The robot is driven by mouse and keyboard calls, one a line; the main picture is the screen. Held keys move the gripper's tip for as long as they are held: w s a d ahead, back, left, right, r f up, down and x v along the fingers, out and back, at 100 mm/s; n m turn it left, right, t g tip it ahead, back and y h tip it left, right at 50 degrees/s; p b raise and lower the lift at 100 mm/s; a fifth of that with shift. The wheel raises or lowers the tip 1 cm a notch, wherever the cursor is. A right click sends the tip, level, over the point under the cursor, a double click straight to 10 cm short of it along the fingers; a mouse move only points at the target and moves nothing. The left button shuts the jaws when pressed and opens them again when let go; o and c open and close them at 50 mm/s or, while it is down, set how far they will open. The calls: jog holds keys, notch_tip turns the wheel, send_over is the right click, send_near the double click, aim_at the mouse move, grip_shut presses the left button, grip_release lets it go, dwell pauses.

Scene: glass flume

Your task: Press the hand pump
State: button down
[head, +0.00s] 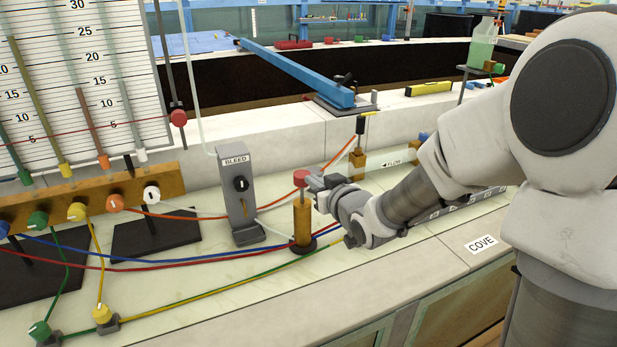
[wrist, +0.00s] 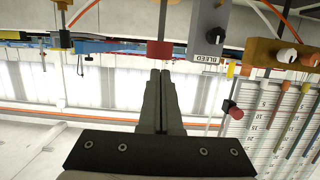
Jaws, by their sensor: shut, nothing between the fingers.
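The hand pump (head: 303,222) is an upright brass cylinder on a dark round base, with a red knob (head: 300,177) on top. It stands on the pale bench top right of the grey BLEED block. My gripper (head: 313,183) is shut and empty, with its fingertips close beside the red knob on its right. In the wrist view, which is upside down, the red knob (wrist: 160,50) lies just past the tips of my closed fingers (wrist: 160,73). I cannot tell whether they touch.
The BLEED block (head: 238,195) with a black knob stands left of the pump. A manometer board (head: 85,70) with coloured valves is farther left. Coloured hoses run along the bench to the pump's left. A brass post (head: 357,160) stands behind my gripper.

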jog(key=shift+p+v, duration=0.35)
jog(key=shift+v, duration=2.15)
